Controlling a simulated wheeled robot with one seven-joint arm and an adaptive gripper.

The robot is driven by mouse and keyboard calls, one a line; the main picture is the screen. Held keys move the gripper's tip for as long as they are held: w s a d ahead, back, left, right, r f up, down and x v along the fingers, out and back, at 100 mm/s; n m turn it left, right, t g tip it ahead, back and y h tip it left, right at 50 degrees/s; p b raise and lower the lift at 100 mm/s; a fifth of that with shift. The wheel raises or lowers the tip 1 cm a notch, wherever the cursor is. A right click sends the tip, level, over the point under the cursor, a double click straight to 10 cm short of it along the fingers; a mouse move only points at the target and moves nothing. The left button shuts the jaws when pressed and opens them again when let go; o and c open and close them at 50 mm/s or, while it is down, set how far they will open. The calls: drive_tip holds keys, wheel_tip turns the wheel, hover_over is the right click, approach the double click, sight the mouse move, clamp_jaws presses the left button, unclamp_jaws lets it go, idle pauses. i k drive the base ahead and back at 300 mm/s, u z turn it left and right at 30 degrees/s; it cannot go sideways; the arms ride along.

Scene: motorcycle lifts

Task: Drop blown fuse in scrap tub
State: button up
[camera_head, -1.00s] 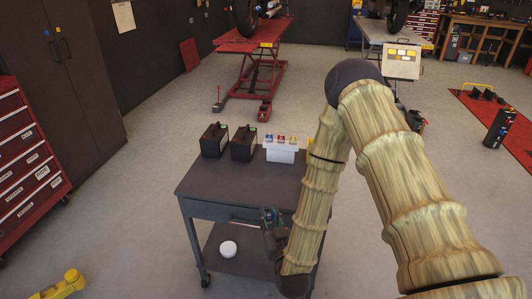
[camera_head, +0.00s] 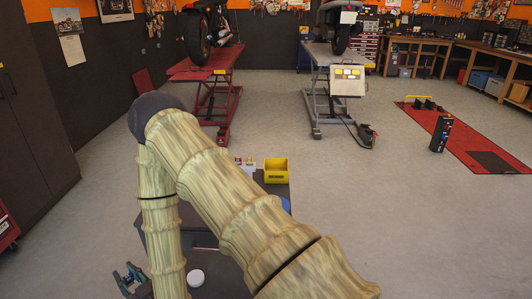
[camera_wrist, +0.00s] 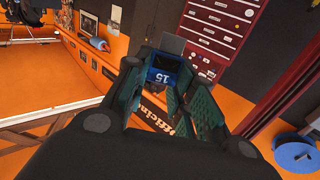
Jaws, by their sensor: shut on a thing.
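My gripper (camera_head: 130,276) is at the lower left in the head view, left of the dark cart (camera_head: 222,282), with my arm in front of much of the cart. In the wrist view my gripper (camera_wrist: 166,88) is shut on a blue fuse (camera_wrist: 160,77) marked 15, held between its fingertips. A yellow open tub (camera_head: 277,171), perhaps the scrap tub, stands on the cart's far right part. Its inside is partly visible and no label is readable. The gripper is well apart from this tub.
A white fuse holder (camera_head: 247,165) is partly hidden behind my arm, left of the yellow tub. A blue round thing (camera_head: 286,205) shows at the cart's right edge. A white round thing (camera_head: 196,278) sits low on the cart. The floor right of the cart is clear.

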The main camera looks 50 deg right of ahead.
sight(280, 178)
drive_tip(key=k, duration=0.65)
drive_tip(key=z, duration=0.7)
drive_tip(key=i, duration=0.45)
drive_tip(key=z, duration=0.05)
